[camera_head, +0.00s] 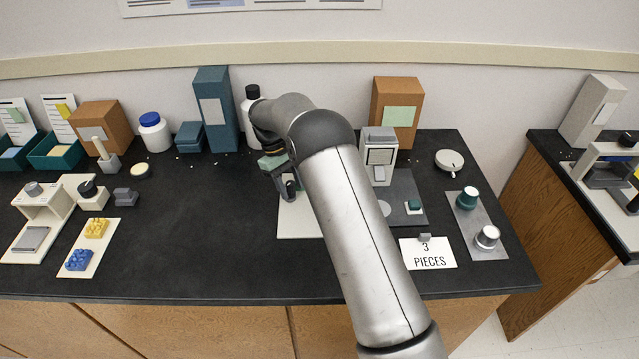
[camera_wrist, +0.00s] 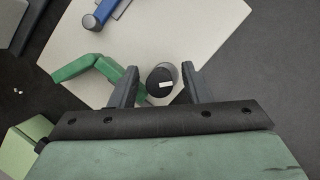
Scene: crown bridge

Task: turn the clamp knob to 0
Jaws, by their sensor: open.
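The clamp knob (camera_wrist: 160,82) is a dark round knob with a short white mark, in the wrist view on a pale plate (camera_wrist: 190,25). My gripper (camera_wrist: 160,76) is open, one dark finger on each side of the knob, with a small gap showing on both sides. I cannot tell how far down the fingers reach beside it. A green angled piece (camera_wrist: 98,67) lies left of the knob, close to the left finger. In the head view my gripper (camera_head: 286,188) is over the pale plate (camera_head: 292,222), and my arm hides the knob.
Right of my arm stand a grey-white device (camera_head: 380,155), a plate with two knobs (camera_head: 475,223) and a "3 PIECES" card (camera_head: 428,255). A teal box (camera_head: 216,105) stands behind. The counter (camera_head: 190,240) left of the plate is clear.

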